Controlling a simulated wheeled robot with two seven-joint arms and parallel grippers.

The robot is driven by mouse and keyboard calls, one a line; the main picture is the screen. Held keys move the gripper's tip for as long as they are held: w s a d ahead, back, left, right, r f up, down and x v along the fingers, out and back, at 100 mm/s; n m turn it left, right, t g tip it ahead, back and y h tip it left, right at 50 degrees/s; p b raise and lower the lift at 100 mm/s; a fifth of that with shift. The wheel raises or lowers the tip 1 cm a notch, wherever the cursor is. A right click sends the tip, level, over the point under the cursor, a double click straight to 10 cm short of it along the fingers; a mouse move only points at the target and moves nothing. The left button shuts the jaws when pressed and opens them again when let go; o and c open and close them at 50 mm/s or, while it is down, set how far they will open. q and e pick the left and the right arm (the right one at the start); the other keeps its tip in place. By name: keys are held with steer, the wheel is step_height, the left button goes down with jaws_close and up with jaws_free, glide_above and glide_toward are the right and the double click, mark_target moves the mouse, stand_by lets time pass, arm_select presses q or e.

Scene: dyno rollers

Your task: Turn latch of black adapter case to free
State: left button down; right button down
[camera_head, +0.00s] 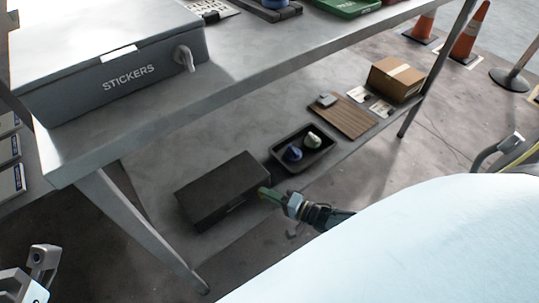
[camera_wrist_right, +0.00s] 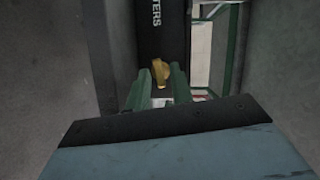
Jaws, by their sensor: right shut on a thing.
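The black adapter case (camera_head: 222,188) lies closed on the lower shelf under the table. In the right wrist view its dark face (camera_wrist_right: 161,28) shows with part of its white lettering. A yellow latch (camera_wrist_right: 161,72) stands out from that face. My right gripper (camera_head: 268,194) reaches in from the right to the case's front side. In the right wrist view its green fingers (camera_wrist_right: 160,84) are shut on the latch, one on each side. In the head view the latch is too small or hidden to make out.
A black tray (camera_head: 275,151) with small items stands right behind the case. A brown board (camera_head: 345,119) and a cardboard box (camera_head: 396,80) lie farther along the shelf. The tabletop with the grey STICKERS case (camera_head: 130,92) is above, and a table leg (camera_head: 142,225) stands left.

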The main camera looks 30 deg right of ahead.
steer(key=shift+f+m+t, duration=0.1)
steer(key=shift+m+t, duration=0.2)
steer(key=shift+m, duration=0.7)
stand_by(0.3)
steer(key=c, duration=1.5)
jaws_free()
steer(key=shift+c, duration=0.2)
